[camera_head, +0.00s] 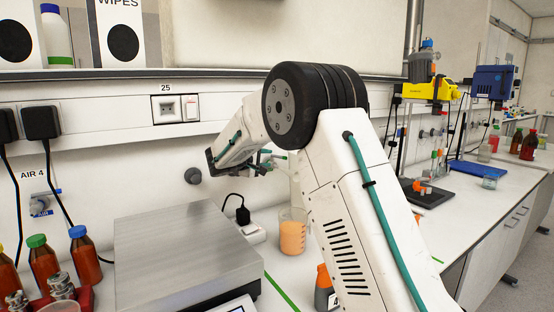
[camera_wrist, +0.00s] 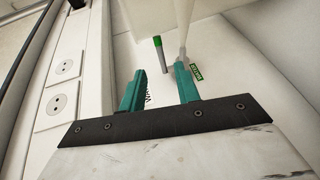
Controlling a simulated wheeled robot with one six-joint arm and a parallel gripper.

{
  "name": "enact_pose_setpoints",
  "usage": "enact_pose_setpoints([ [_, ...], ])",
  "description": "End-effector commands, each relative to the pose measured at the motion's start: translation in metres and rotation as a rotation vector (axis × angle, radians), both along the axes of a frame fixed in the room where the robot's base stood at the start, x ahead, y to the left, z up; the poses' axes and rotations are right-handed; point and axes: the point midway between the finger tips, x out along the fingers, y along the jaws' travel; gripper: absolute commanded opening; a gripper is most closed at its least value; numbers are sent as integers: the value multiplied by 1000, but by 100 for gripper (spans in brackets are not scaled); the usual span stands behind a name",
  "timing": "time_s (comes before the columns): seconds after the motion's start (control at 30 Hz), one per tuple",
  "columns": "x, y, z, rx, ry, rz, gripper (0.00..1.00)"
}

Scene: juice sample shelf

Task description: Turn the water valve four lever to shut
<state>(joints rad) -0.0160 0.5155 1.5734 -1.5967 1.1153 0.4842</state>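My gripper (camera_wrist: 160,68) has two teal fingers, held apart with a gap between them. In the wrist view a slim grey bar with a green tip (camera_wrist: 160,55) shows just beyond the gap, between the fingertips; it looks like a valve lever, but I cannot tell its turn position. In the head view my gripper (camera_head: 270,160) is near the wall, and my arm hides most of the valve.
A metal-topped box (camera_head: 185,255) stands on the bench at left, near brown bottles (camera_head: 86,258). A beaker of orange liquid (camera_head: 292,232) and an orange-capped bottle (camera_head: 325,290) stand near my arm. A socket panel (camera_head: 175,108) is above, and a black plug (camera_head: 242,212) is below my gripper.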

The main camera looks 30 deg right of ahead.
Motion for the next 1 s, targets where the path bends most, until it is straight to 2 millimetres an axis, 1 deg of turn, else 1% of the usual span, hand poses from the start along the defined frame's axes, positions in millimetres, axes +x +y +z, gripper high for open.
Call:
enact_pose_setpoints([
  [0.17, 10, -20, -5, -4, 0, 0, 32],
  [0.3, 20, -41, -10, -4, 1, 0, 32],
  [0.5, 30, -62, -15, -3, 0, 1, 32],
  [0.63, 32, -68, -15, -4, 1, 3, 32],
  [0.87, 32, -68, -15, -3, 0, 1, 32],
  [1.0, 32, -68, -15, -3, 0, 1, 0],
])
